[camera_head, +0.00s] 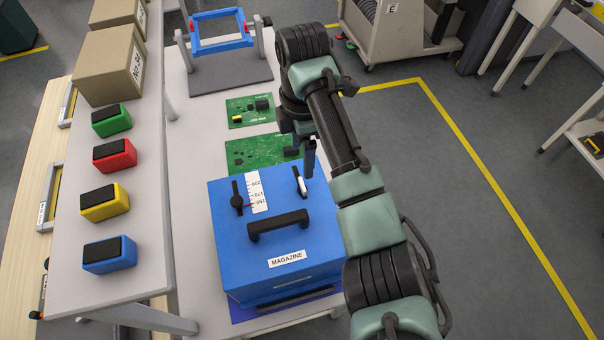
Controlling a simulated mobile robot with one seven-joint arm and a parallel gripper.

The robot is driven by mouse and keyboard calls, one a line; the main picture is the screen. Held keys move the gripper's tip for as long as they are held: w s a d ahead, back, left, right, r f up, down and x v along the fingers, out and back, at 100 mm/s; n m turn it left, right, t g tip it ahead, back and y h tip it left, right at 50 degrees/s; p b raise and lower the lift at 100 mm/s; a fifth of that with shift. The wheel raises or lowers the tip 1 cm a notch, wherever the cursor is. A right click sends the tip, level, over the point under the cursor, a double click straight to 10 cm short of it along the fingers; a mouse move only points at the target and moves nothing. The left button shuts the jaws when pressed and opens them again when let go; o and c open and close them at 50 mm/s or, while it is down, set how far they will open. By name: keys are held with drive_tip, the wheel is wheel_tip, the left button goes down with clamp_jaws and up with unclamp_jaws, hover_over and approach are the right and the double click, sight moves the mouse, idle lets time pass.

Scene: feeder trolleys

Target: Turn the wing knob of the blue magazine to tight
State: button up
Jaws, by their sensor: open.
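The blue magazine (228,255) is a box with a black handle and a "MAGAZINE" label, standing on the table in front. On its top left is a black wing-shaped knob (237,199) beside a white scale strip with a red pointer. On its top right is a narrow black-and-white part (301,184), too small to make out fully. My gripper (309,160) is open, pointing down near the magazine's far right corner, just beyond the black-and-white part. It appears apart from both parts, and its fingers are partly hidden by my arm.
Green circuit boards (250,152) lie behind the magazine, and a blue frame on a stand (221,45) is farther back. A raised shelf on the left bears blue, yellow, red and green blocks (109,258) and cardboard boxes (108,68).

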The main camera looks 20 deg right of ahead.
sight(302, 184)
wheel_tip(302, 184, down, 11)
drive_tip(key=shift+f+p, duration=0.1)
drive_tip(key=shift+p, duration=0.8)
clamp_jaws()
